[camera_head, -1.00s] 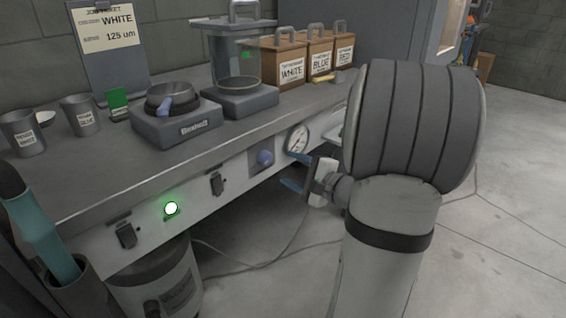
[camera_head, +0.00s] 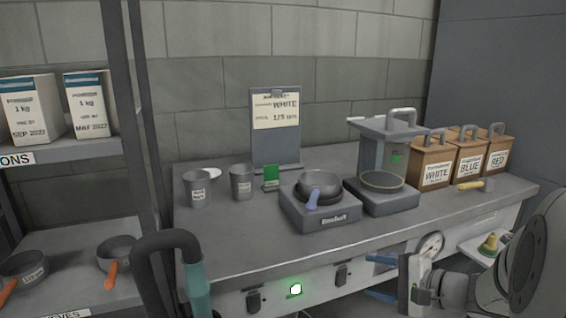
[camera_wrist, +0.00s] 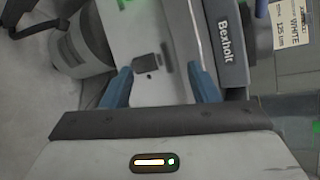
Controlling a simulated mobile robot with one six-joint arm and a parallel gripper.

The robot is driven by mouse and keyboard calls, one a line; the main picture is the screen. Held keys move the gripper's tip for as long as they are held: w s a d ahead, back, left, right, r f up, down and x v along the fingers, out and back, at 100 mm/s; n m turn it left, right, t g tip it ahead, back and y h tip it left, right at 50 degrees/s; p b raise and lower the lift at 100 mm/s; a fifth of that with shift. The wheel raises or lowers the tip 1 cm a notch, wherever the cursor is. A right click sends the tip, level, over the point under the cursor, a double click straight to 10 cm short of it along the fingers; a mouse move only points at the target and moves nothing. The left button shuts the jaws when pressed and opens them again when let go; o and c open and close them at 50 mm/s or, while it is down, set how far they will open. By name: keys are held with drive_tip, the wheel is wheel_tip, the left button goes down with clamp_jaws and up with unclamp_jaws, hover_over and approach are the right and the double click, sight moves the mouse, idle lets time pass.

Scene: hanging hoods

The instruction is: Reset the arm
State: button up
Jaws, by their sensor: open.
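My gripper (camera_head: 376,277) is at the lower right of the head view, in front of the bench's front panel. Its two blue fingers are spread apart with nothing between them. The wrist view shows the same open fingers (camera_wrist: 160,74), turned sideways, with a switch on the pale panel beyond them. My arm comes in from the right edge of the head view.
A shelf rack (camera_head: 70,150) stands left. A teal-handled hose (camera_head: 197,285) rises in front.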

drive_tip(key=s+a+r+n+g+h+p, duration=0.3)
drive_tip(key=s+a+r+n+g+p, duration=0.4)
drive_tip(key=s+a+r+p, duration=0.4)
drive_tip(key=s+d+r+n+h+p, duration=0.2)
drive_tip(key=r+n+h+p, duration=0.1)
drive_tip(key=r+p, duration=0.4)
drive_tip(key=s+d+r+n+h+p, duration=0.2)
drive_tip(key=d+r+n+h+p, duration=0.1)
drive_tip(key=r+p, duration=0.4)
drive_tip(key=shift+d+h, duration=0.15)
drive_tip(key=shift+h, duration=0.15)
